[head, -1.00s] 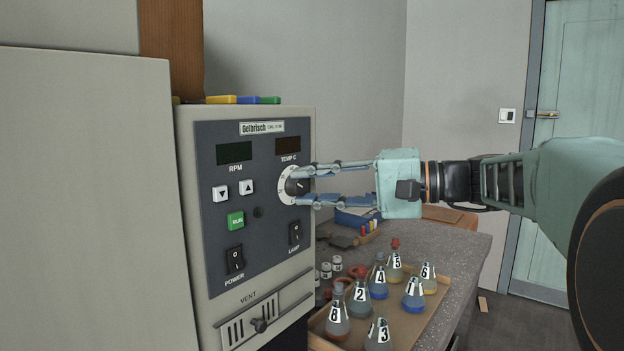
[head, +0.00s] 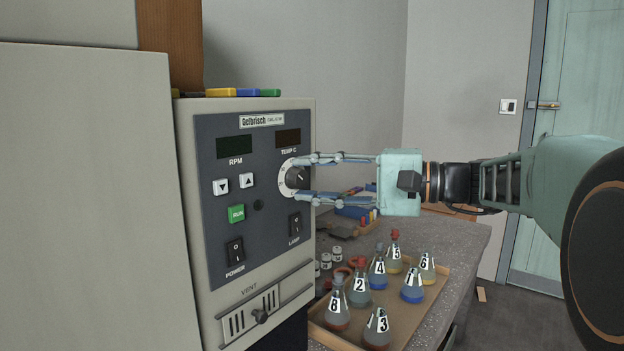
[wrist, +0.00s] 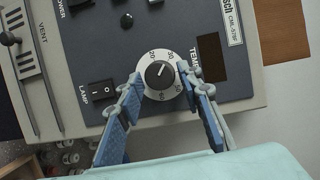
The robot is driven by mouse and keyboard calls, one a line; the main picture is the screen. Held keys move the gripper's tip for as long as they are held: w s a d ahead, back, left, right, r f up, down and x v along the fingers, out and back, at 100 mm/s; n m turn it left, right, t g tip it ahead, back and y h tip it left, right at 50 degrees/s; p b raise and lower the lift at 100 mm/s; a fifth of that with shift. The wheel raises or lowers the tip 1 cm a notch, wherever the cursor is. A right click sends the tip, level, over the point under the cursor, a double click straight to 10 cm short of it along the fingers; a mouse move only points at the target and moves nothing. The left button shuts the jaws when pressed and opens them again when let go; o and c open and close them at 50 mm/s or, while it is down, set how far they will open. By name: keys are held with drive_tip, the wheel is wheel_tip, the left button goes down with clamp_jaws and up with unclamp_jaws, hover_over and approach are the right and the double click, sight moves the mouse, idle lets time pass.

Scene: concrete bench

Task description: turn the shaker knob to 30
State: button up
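The shaker knob (head: 296,178) is black on a white numbered dial, at the right edge of the dark control panel. My gripper (head: 300,177) reaches in from the right, one finger above and one below the knob in the head view. In the wrist view my gripper (wrist: 159,76) has its fingertips at either side of the dial, with a clear gap to the black knob. It is open and holds nothing.
The panel bears a TEMP C display (head: 288,138), a RUN button (head: 236,214), a POWER switch (head: 235,250) and a LAMP switch (head: 295,224) below the knob. Several numbered flasks stand in a tray (head: 420,310) on the bench, below my gripper.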

drive_tip(key=shift+o, duration=0.6)
drive_tip(key=v, duration=1.2)
